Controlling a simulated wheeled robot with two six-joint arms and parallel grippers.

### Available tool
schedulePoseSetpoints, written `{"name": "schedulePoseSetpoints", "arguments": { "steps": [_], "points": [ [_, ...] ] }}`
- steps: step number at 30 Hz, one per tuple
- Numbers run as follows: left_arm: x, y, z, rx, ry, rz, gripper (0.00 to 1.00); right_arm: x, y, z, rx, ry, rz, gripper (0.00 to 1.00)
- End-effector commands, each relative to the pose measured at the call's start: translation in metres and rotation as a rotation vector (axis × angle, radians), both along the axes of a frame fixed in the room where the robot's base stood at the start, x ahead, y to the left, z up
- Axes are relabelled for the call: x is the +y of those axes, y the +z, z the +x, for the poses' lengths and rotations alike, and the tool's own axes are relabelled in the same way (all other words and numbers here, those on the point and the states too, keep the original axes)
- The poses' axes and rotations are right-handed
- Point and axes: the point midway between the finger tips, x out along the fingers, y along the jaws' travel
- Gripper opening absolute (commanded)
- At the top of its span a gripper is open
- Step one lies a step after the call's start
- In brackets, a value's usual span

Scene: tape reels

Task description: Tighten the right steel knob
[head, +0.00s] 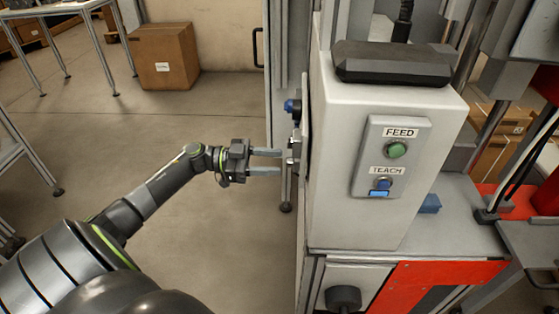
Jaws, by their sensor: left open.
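My left gripper (280,161) reaches in from the left at the left side of the white machine cabinet (342,185). Its two parallel fingers are open and point right, with a clear gap between them. Small steel-coloured hardware (295,143) shows at the cabinet's left edge, right by the fingertips. I cannot tell whether it is the right steel knob or whether the fingers touch it. The cabinet hides most of that side face. My right gripper is not in view.
A blue knob (291,106) sticks out above the gripper. The cabinet front has a panel with a green FEED button (397,149) and a blue TEACH switch (382,184). A cardboard box (163,57) stands at the back left. Open floor lies around my left arm.

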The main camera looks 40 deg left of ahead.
Motion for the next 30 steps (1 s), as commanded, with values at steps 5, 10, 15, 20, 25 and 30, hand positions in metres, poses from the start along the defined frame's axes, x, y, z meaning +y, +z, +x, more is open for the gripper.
{"name": "schedulePoseSetpoints", "arguments": {
  "steps": [5,10,15,20,25,30],
  "points": [
    [-0.017,0.0,0.01,0.0,0.0,-0.001,0.44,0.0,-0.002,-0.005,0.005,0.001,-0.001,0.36],
    [-0.021,0.0,0.013,0.001,0.0,-0.001,0.44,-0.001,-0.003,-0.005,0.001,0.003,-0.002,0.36],
    [-0.021,0.0,0.013,0.001,0.0,0.0,0.44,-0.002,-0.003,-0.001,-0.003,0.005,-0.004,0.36],
    [-0.021,0.0,0.013,0.001,0.001,0.0,0.27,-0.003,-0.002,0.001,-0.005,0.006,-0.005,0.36],
    [-0.02,0.0,0.013,0.001,0.001,0.0,0.05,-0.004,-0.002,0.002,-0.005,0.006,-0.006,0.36],
    [-0.02,0.0,0.013,-0.001,0.001,0.002,0.0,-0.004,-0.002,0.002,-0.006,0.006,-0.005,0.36]
  ]
}}
